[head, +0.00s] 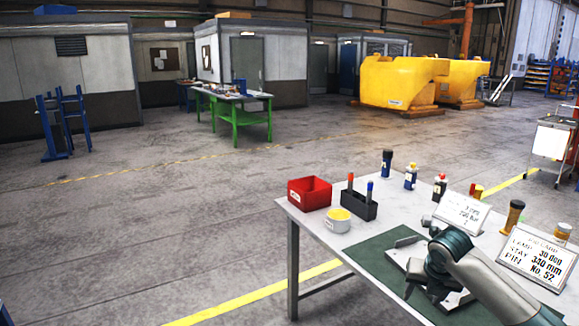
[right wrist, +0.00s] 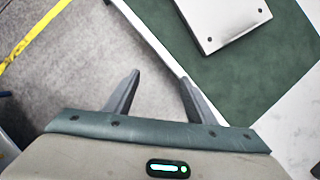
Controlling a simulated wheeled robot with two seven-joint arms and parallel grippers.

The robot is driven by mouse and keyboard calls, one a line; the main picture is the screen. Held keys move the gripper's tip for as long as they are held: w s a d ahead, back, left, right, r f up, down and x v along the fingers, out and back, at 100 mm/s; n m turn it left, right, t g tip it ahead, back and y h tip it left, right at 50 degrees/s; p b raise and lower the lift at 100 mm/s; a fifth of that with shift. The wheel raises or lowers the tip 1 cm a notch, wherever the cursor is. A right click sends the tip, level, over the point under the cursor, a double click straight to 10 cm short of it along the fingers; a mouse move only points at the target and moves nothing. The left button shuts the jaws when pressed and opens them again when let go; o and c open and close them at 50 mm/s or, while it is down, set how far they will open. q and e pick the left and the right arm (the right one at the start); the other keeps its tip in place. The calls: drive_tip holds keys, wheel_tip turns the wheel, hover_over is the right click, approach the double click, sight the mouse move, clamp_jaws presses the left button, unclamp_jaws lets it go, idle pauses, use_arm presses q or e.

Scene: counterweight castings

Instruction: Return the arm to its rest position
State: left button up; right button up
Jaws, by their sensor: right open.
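My right arm (head: 490,285) comes in from the lower right in the head view and reaches over the front of the table. My right gripper (head: 427,297) hangs fingers-down near the green mat and a metal plate. In the right wrist view its two dark fingers (right wrist: 160,78) are spread apart with nothing between them. Behind them are the grey floor and the table's edge, with the metal plate (right wrist: 218,20) on the green mat (right wrist: 255,75) beyond. My left gripper is in neither view.
The table (head: 293,270) holds a red bin (head: 310,193), a white cup with yellow contents (head: 338,221), a black holder (head: 359,205), several bottles and two printed cards (head: 462,212) (head: 536,258). Open floor lies left of the table. A green workbench (head: 236,112) and yellow castings (head: 400,82) stand farther back.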

drive_tip(key=s+f+m, duration=0.2)
drive_tip(key=f+m, duration=0.2)
drive_tip(key=f, duration=0.7)
drive_tip(key=s+a+f+m, duration=0.15)
drive_tip(key=f+m, duration=0.25)
drive_tip(key=f, duration=0.6)
drive_tip(key=s+d+f+m, duration=0.15)
drive_tip(key=f+m, duration=0.25)
drive_tip(key=f, duration=0.7)
drive_tip(key=s+a+f+m, duration=0.1)
drive_tip(key=s+f+m, duration=0.4)
drive_tip(key=s+f, duration=0.5)
drive_tip(key=s+a+f+m+g, duration=0.1)
drive_tip(key=s+a+f+m, duration=0.15)
drive_tip(key=s+f, duration=0.7)
drive_tip(key=s+a+f+m+g, duration=0.1)
drive_tip(key=s+f+m, duration=0.35)
drive_tip(key=s, duration=0.95)
drive_tip(key=s+a+f+m+g, duration=0.1)
drive_tip(key=s+f+m, duration=0.2)
drive_tip(key=s+f, duration=0.65)
drive_tip(key=s+a+f+m+y, duration=0.1)
drive_tip(key=s+a+m, duration=0.1)
drive_tip(key=s, duration=1.4)
drive_tip(key=shift+s+a+m+b, duration=0.4)
drive_tip(key=shift+a, duration=0.45)
drive_tip(key=shift+f, duration=0.1)
